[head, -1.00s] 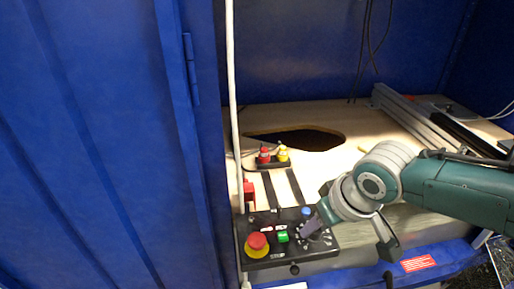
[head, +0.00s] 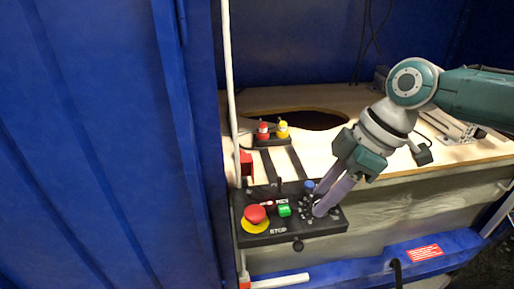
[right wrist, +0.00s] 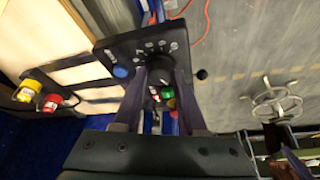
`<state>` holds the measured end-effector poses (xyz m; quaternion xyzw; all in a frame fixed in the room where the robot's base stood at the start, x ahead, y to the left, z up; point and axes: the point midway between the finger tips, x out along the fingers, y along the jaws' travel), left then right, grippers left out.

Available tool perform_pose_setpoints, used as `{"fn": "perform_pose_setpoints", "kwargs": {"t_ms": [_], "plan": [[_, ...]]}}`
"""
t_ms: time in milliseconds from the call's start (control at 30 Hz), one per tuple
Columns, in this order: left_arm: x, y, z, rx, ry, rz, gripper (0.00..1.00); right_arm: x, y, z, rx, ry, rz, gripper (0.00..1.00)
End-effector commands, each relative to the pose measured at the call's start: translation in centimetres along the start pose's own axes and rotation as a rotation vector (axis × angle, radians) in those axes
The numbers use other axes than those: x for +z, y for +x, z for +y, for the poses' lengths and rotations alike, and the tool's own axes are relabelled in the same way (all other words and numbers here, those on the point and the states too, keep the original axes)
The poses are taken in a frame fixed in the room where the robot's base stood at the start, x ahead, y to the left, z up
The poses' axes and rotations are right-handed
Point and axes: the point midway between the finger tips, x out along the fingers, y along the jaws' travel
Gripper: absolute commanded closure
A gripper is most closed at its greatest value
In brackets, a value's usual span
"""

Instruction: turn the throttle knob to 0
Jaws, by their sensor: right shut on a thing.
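The throttle knob (right wrist: 160,78) is a dark round knob on the black control panel (head: 262,239), with pale scale marks around it. In the head view the fingers mostly cover it at the panel's right part. My right gripper (head: 318,208) reaches down from the upper right. In the right wrist view the fingers of my right gripper (right wrist: 160,85) stand one on each side of the knob, shut on it. The number that the knob points to cannot be read. My left gripper is not in view.
On the panel are a red stop button (head: 255,214) on yellow, a green button (head: 284,211) and a blue button (head: 309,186) close to the fingers. Red (head: 263,131) and yellow (head: 282,129) plugs stand behind. A blue door (head: 95,140) fills the left side.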

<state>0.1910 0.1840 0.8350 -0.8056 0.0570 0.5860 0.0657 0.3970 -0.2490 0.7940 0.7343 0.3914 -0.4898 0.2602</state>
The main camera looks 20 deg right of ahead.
Motion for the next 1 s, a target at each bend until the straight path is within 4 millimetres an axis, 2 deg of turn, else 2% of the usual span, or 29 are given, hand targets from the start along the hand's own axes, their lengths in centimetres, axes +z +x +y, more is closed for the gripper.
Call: {"fn": "perform_pose_setpoints", "kwargs": {"t_ms": [33,100,400,1000], "plan": [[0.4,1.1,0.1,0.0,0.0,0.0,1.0,0.4,0.6,0.1,-0.013,-0.036,-0.004,1.0],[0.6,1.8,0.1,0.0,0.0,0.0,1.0,0.4,0.6,0.2,-0.034,-0.089,-0.004,1.0],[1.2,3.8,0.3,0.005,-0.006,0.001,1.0,0.3,0.4,0.2,-0.106,-0.261,-0.006,1.0],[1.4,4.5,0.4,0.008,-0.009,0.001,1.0,0.2,0.2,0.2,-0.142,-0.344,-0.009,1.0]]}}
